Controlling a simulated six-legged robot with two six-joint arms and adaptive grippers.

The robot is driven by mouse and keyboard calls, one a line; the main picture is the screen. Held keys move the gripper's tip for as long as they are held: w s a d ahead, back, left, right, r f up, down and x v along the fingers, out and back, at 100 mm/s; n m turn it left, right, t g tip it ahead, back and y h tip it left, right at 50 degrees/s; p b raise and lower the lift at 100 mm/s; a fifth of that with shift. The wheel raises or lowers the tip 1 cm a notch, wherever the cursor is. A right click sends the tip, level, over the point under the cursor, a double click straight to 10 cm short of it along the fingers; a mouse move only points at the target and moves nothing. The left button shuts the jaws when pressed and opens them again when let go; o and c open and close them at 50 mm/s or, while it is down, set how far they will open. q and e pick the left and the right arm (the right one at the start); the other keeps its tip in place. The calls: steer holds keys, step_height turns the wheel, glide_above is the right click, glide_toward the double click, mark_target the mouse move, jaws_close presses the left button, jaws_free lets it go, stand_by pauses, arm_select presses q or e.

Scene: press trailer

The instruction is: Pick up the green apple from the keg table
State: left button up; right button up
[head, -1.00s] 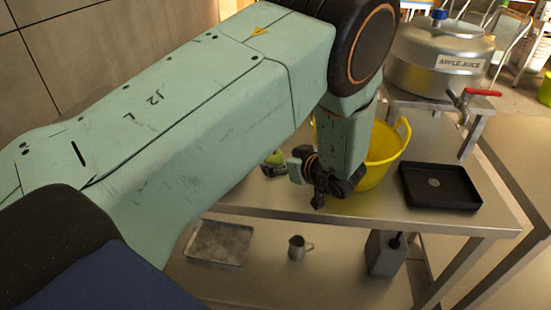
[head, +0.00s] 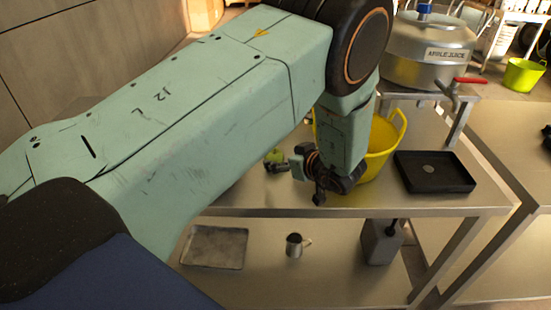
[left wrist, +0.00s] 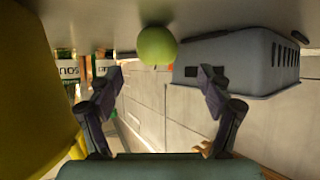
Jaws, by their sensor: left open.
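The green apple (head: 275,155) sits on the metal table (head: 415,203), just beyond my left gripper and partly hidden by it in the head view. In the left wrist view the apple (left wrist: 157,46) shows whole at the top, roughly centred between the fingers and beyond their tips. My left gripper (head: 297,182) is above the table, left of the yellow bucket. In the left wrist view its two dark fingers (left wrist: 163,76) are spread wide with nothing between them. My right gripper is in neither view.
The yellow bucket (head: 385,150) stands close to the right of my left gripper. A grey crate (left wrist: 240,62) is beside the apple in the left wrist view. A black tray (head: 434,172) lies at the table's right end. A metal jug (head: 294,245) stands on the lower shelf.

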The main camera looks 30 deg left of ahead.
mark_target(277, 156)
arm_select(q)
steer(key=shift+w+x, duration=0.1)
steer(key=shift+x, duration=1.7)
steer(key=shift+w+x, duration=0.15)
steer(key=shift+x, duration=1.6)
steer(key=shift+c, duration=0.7)
steer(key=shift+s+d+r, duration=0.1)
steer(key=shift+d+r, duration=0.1)
steer(key=shift+d, duration=0.1)
steer(key=c, duration=0.5)
steer(key=shift+a+f, duration=0.1)
steer(key=c, duration=0.6)
steer(key=shift+c, duration=0.2)
